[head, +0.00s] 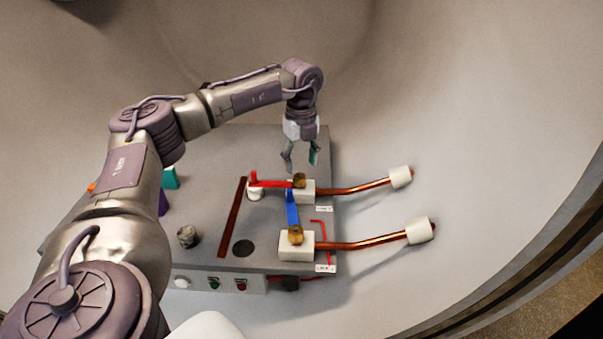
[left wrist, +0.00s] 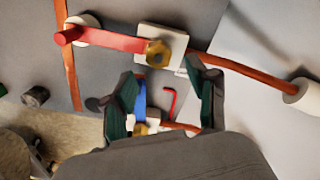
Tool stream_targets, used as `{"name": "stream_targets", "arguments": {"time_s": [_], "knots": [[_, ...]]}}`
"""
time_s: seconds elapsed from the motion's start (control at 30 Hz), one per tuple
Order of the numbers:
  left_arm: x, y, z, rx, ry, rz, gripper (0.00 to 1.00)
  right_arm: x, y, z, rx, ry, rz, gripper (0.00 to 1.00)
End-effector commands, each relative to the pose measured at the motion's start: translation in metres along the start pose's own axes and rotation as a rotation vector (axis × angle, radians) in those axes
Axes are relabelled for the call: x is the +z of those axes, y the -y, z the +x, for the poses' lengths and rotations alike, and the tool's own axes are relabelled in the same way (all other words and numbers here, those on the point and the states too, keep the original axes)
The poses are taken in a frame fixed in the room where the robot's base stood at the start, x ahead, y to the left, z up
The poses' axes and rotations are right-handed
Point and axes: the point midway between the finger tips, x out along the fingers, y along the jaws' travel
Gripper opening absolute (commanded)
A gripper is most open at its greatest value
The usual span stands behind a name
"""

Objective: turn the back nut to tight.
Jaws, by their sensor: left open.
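The back nut (head: 299,181) is a brass hex nut on the rear white block (head: 308,194), where a red bar (head: 272,184) reaches it from a white post. It also shows large in the left wrist view (left wrist: 157,53). The front nut (head: 296,236) is brass too, on the front white block, with a blue bar (head: 292,209) at it. My left gripper (head: 300,160) is open and empty, pointing down behind and above the back nut, apart from it. In the left wrist view its fingers (left wrist: 165,98) stand apart, with the blue bar visible between them. My right gripper is not in view.
Copper rods (head: 360,187) run right from both blocks to white sleeves (head: 401,177). A red L-shaped piece (head: 325,228) lies right of the blue bar. A dark red strip (head: 232,217) and a small metal cylinder (head: 187,236) are at the left. Curved chamber walls surround the grey platform.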

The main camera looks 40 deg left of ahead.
Motion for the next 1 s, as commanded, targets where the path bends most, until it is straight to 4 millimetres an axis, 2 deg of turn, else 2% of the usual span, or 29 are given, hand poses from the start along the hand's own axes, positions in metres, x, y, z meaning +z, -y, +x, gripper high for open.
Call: {"name": "stream_targets", "arguments": {"time_s": [0.1, 0.23, 0.4, 0.67, 1.0], "knots": [[0.000, -0.001, 0.021, 0.002, -0.001, 0.000, 0.58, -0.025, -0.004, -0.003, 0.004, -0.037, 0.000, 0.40], [0.000, 0.000, 0.036, 0.001, -0.001, 0.000, 0.58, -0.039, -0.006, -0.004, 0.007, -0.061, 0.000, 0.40], [0.000, 0.000, 0.045, -0.001, -0.001, 0.000, 0.58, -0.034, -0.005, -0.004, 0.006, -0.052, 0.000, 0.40], [0.000, 0.000, 0.046, -0.002, -0.001, 0.001, 0.58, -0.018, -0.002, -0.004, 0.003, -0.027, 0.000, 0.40], [0.000, 0.000, 0.046, -0.002, -0.001, 0.001, 0.02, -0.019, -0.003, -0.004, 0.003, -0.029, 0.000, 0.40]]}}
